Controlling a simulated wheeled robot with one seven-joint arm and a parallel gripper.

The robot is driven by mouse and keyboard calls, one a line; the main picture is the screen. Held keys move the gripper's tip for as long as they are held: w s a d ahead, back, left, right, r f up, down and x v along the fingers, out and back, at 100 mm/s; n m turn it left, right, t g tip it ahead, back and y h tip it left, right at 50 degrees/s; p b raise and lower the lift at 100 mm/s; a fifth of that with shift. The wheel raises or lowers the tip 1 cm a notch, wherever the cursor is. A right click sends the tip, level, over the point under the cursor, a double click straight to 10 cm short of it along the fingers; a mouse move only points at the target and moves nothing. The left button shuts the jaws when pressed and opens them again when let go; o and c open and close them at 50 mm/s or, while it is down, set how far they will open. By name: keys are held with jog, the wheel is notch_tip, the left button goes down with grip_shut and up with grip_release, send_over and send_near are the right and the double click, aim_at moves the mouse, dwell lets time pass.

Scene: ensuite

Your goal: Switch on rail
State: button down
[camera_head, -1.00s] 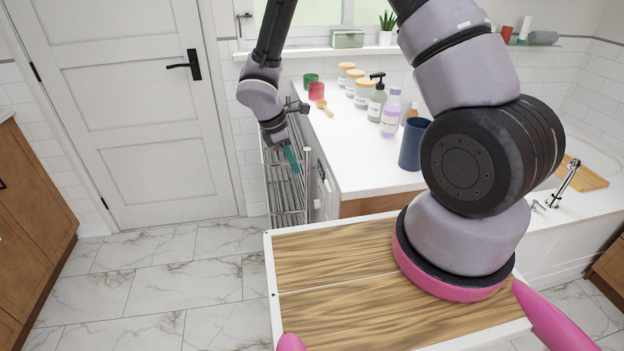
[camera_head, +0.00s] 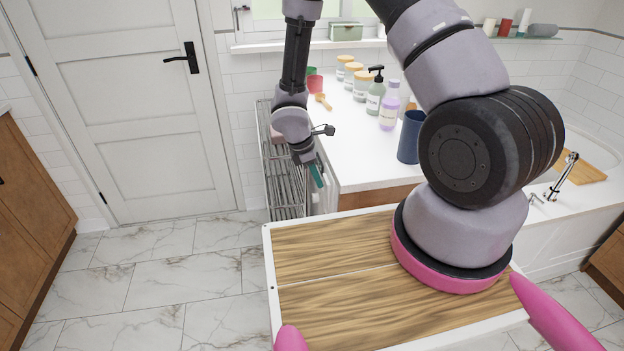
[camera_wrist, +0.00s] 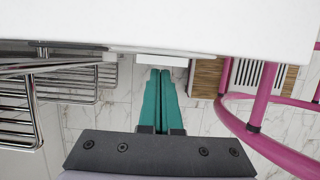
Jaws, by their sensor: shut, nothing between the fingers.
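The rail is a chrome rack of bars (camera_head: 283,180) standing at the left end of the white counter. Its bars also show at the left of the wrist view (camera_wrist: 62,88). My gripper (camera_head: 319,182) has teal fingers, closed together and empty, pointing down beside the counter's left end, right of the rail. In the wrist view the fingers (camera_wrist: 162,72) reach up to a small white block (camera_wrist: 162,60) under a white edge. I cannot tell whether the tips touch it. No switch is clearly readable; a white ribbed part (camera_head: 325,199) is partly hidden behind my gripper.
The white counter (camera_head: 358,160) carries jars, a pump bottle (camera_head: 375,95), a lilac bottle (camera_head: 389,108) and a blue cup (camera_head: 410,137) near its front edge. A closed white door (camera_head: 125,100) is at left. Marble floor (camera_head: 170,265) is clear between door and rail.

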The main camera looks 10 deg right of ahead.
jog(key=shift+d, duration=0.1)
jog(key=shift+d+r, duration=0.15)
jog(key=shift+d, duration=0.35)
jog(key=shift+a+f, duration=0.35)
jog(key=shift+a, duration=0.4)
jog(key=shift+a, duration=0.1)
jog(key=a+v, duration=0.1)
jog(key=v, duration=1)
jog(key=shift+a, duration=0.2)
